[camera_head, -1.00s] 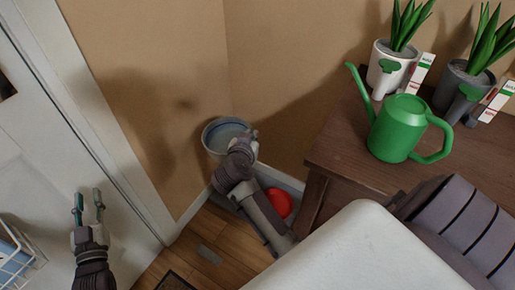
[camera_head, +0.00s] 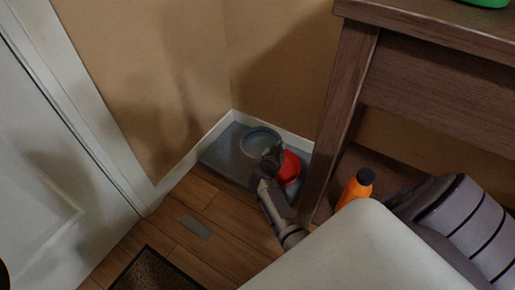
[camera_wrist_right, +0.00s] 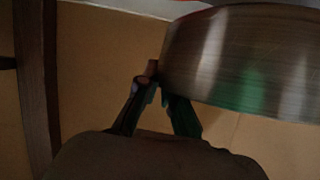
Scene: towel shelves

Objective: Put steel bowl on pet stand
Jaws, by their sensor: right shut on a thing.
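The steel bowl (camera_head: 250,137) appears in the head view over the grey pet stand (camera_head: 222,156) in the wall corner. My right gripper (camera_head: 272,156) is at the bowl's near right side, shut on its rim. In the right wrist view, the bowl's brushed side (camera_wrist_right: 235,65) fills the upper right, with my right gripper's fingers (camera_wrist_right: 160,88) at its left edge. I cannot tell whether the bowl touches the stand or hangs just above it. A red bowl (camera_head: 290,168) sits at the stand's right, partly behind my arm. My left gripper is out of view.
A dark wooden table (camera_head: 345,110) stands close on the right, its leg near the red bowl. An orange bottle (camera_head: 357,188) is beneath it. Walls and white baseboard close in the corner. A dark mat (camera_head: 155,272) lies on the wooden floor near the door (camera_head: 50,170).

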